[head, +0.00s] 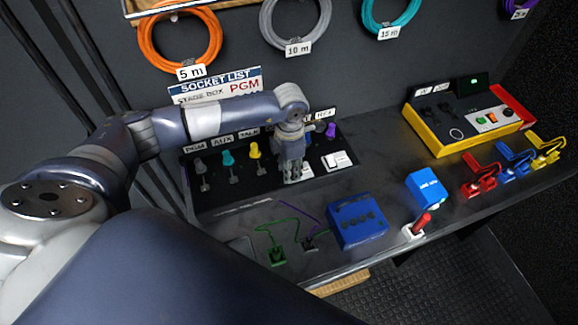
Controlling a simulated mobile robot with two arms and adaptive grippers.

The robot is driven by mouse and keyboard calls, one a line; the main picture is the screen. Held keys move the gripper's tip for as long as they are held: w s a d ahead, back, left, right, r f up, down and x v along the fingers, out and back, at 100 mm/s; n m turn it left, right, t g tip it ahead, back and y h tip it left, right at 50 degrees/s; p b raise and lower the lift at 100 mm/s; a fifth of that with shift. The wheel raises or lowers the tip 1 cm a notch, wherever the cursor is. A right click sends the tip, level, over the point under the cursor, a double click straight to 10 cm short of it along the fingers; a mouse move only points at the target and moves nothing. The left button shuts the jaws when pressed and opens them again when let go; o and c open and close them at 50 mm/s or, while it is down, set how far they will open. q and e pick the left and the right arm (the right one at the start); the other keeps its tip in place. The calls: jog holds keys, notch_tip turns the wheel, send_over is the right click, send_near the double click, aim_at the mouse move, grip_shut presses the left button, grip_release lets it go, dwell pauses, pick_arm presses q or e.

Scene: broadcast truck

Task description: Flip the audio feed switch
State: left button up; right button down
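A dark sloped panel (220,182) stands on the bench below the wall, with labels reading PGM, AUX, TALK and REF. It carries grey, teal (228,158), yellow (255,151) and purple (330,131) connectors. A white switch (337,160) sits near its right end. I read no label naming the audio feed switch, so I cannot tell which control it is. My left gripper (291,176) points down over the panel's right half, just left of the white switch. It hides part of the panel. Its fingers look close together, but whether they are open or touching anything is unclear. My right gripper is out of view.
A yellow-edged control box (439,138) stands at the back right. A blue box (357,220), a smaller blue block (427,187), a red-handled lever (421,223) and coloured clamps (478,181) line the bench. Cable coils (180,65) hang above. Bare bench lies right of the panel.

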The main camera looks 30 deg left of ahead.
pick_arm(q)
jog(key=shift+s+d+f+t+y+b, duration=0.1)
jog(key=shift+s+d+t+y+b, duration=0.1)
jog(key=shift+t+y+b, duration=0.3)
jog(key=o, duration=1.1)
jog(key=shift+c, duration=0.2)
jog(key=shift+r, duration=0.2)
notch_tip(320, 180, up, 12)
jog(key=s+d, duration=0.1)
jog(key=shift+s+d+f, duration=0.15)
jog(key=shift+d, duration=0.15)
